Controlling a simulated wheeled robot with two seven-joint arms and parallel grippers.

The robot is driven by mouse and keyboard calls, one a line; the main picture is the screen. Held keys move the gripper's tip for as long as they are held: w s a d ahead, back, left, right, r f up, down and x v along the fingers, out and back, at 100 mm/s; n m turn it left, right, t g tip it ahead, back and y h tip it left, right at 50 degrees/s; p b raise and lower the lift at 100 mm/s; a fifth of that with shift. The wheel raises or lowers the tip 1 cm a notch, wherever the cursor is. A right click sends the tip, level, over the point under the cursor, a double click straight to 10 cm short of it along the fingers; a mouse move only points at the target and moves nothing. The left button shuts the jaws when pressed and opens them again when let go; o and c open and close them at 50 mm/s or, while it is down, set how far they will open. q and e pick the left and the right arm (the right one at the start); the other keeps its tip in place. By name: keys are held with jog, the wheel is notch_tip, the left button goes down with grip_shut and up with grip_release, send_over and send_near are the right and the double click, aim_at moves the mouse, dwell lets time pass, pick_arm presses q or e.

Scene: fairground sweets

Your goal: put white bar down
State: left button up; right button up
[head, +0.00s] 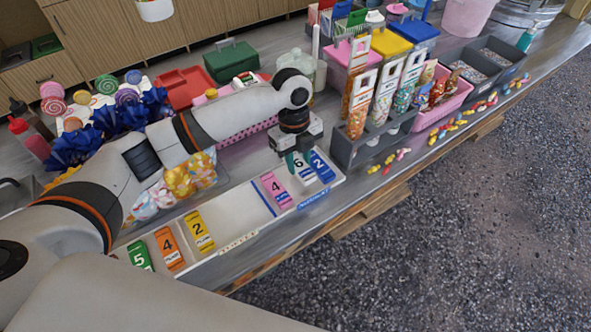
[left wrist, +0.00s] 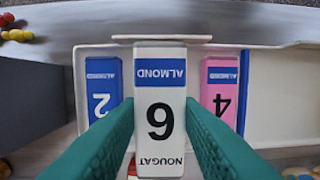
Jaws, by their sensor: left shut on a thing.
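My left gripper (head: 297,163) is shut on the white bar (head: 305,177), marked 6, over the right end of the white tray (head: 236,207). In the left wrist view the white bar (left wrist: 160,105) lies between the green fingers and reads ALMOND and NOUGAT. It looks nearer the camera than its neighbours; whether it touches the tray I cannot tell. The blue bar (left wrist: 103,88), marked 2, and the pink bar (left wrist: 219,88), marked 4, lie on either side of it. My right gripper is not in view.
Yellow (head: 199,231), orange (head: 168,248) and green (head: 139,255) bars lie at the tray's left end. A bare stretch lies between yellow and pink. A grey caddy (head: 345,152) with sweet tubes stands right of the tray. Candy bags (head: 190,178) sit behind it.

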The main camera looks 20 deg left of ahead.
aim_at(297, 163)
pick_arm(q)
notch_tip(297, 163, down, 4)
jog(key=shift+s+a+r, duration=0.1)
jog(key=shift+s+r, duration=0.05)
jog(key=shift+r, duration=0.05)
jog(key=shift+f, duration=0.5)
jog(key=o, duration=1)
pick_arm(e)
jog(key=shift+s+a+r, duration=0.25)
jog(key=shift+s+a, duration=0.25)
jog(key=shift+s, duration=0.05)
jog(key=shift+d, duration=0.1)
pick_arm(q)
jog(key=shift+r, duration=0.3)
jog(key=r, duration=0.4)
jog(key=a+r, duration=0.1)
jog(key=r, duration=0.2)
jog(key=w+r, duration=0.1)
jog(key=r, duration=0.3)
jog(key=shift+w+a+r+b, duration=0.1)
jog(key=shift+a+r+b, duration=0.1)
jog(key=shift+r+b, duration=0.15)
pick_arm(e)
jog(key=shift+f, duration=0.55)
